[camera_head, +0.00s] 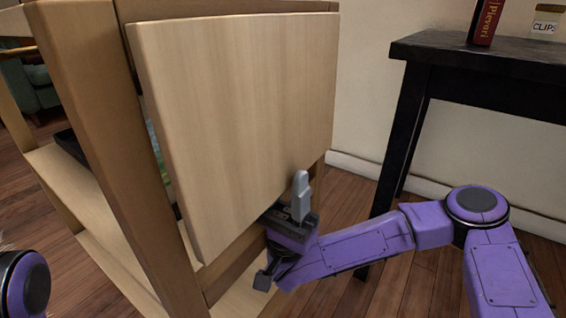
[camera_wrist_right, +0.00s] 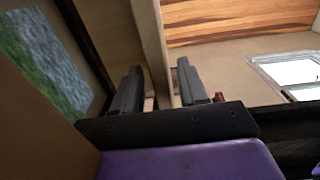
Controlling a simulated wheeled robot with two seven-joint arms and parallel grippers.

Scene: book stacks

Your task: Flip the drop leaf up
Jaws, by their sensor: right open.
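The drop leaf (camera_head: 240,110) is a pale wooden panel hanging down, slightly tilted, on the side of a wooden cart. My right gripper (camera_head: 287,200) is at its lower edge, towards the right corner. One grey finger shows in front of the leaf; the other is hidden behind it in the head view. In the right wrist view the gripper (camera_wrist_right: 160,72) is open, with the leaf's edge (camera_wrist_right: 150,35) running between the two dark fingers. I cannot tell whether either finger touches it. Of my left arm only a purple joint shows at the left edge.
The cart's wooden frame (camera_head: 95,130) stands left of and behind the leaf, with a lower shelf (camera_head: 110,255). A black table (camera_head: 480,60) at the right holds a red book (camera_head: 486,22) and a box labelled clips (camera_head: 546,22).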

